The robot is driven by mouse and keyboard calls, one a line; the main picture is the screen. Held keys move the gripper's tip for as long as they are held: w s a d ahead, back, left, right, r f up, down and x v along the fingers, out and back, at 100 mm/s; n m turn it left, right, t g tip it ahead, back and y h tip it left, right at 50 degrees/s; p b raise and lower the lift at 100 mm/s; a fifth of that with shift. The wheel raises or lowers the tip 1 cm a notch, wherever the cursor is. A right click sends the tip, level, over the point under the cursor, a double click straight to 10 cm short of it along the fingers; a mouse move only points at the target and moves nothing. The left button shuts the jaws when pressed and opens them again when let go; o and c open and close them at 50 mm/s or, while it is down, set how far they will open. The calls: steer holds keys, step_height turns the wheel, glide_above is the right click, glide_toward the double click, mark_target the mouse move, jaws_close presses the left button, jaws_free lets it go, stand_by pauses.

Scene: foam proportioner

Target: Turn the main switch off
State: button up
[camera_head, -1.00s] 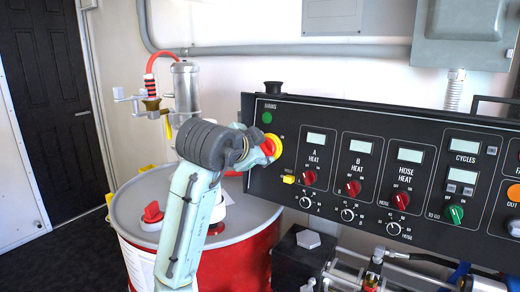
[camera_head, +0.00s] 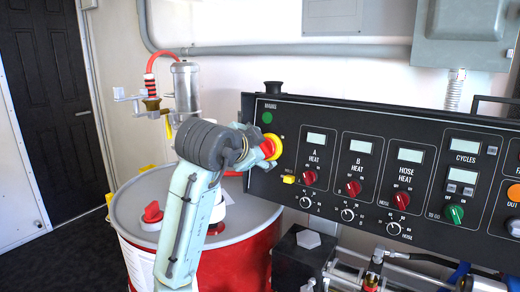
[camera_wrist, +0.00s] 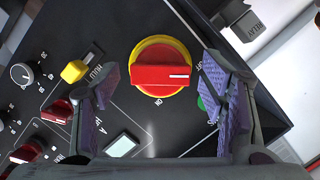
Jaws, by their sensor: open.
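The main switch (camera_wrist: 161,72) is a red rotary knob on a yellow round plate, at the left end of the black control panel. In the wrist view its handle bar lies level, with a white mark at its right end. An "ON" label shows below it. In the head view the main switch (camera_head: 274,147) is partly hidden behind my gripper (camera_head: 250,146). My gripper (camera_wrist: 160,88) is open, with one finger on each side of the knob in the wrist view. A gap shows between each finger and the knob; I cannot tell the depth between them.
A yellow switch (camera_wrist: 74,71) sits close beside the left finger. A green indicator (camera_head: 267,117) is above the main switch. The panel (camera_head: 330,205) carries several red and green knobs to the right. A red drum (camera_head: 245,250) with a grey lid stands below my arm.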

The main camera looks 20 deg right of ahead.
steer(key=v, duration=1.1)
steer(key=shift+s+a, duration=0.25)
steer(key=shift+a, duration=0.05)
steer(key=shift+r, duration=0.1)
